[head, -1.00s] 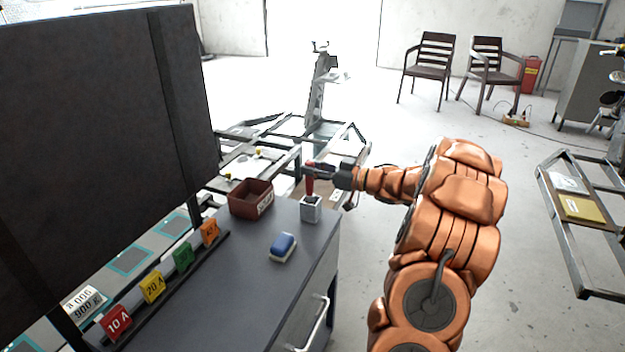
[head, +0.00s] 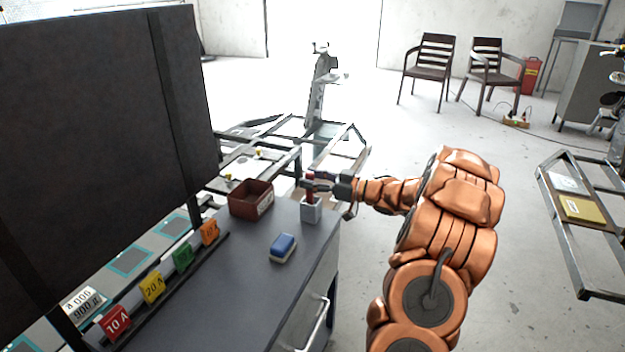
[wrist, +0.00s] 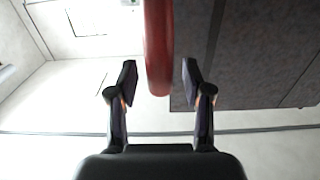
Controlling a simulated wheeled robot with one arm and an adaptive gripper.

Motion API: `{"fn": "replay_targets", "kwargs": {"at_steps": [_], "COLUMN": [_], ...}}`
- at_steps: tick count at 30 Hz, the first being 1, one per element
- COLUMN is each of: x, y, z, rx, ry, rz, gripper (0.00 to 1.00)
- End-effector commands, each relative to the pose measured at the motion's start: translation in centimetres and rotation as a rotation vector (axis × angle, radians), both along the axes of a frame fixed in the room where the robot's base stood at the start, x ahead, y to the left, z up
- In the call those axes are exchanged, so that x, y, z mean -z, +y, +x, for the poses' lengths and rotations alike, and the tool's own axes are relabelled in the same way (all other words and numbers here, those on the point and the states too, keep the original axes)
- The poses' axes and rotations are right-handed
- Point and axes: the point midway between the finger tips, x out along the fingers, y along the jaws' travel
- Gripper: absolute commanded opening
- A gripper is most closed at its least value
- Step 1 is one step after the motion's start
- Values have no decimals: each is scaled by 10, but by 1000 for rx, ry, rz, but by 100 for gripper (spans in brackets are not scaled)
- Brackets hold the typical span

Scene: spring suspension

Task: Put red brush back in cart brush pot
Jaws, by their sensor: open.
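The red brush (head: 310,188) stands upright in the small grey brush pot (head: 311,211) near the right edge of the cart top. Its bristles are hidden inside the pot. My gripper (head: 309,183) is just above the pot, reaching in from the right, with its fingers around the brush handle. In the wrist view the rounded red handle (wrist: 158,50) lies between the two spread fingers (wrist: 160,80), with a gap on each side. The pot does not show in the wrist view.
The dark cart top (head: 245,285) also holds a brown-red bin (head: 246,204) left of the pot and a blue and white sponge-like block (head: 283,247) in front. Coloured tags stand along the left. A large dark panel (head: 95,140) rises at left. A metal frame stands behind.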

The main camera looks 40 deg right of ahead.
Motion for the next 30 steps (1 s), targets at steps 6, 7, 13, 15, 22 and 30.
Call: {"fn": "replay_targets", "kwargs": {"at_steps": [6, 7, 13, 15, 22, 30], "x": [-2, -4, -2, -2, -3, -3], "y": [0, 0, -11, -15, -32, -50], "z": [0, 0, -16, -24, -52, -84], "rx": [-1, -1, 4, 4, 3, 1], "ry": [0, -1, 2, 4, 1, 1], "rz": [0, -1, 0, -1, -1, -1], "gripper": [50, 50, 50, 50, 50, 50]}}
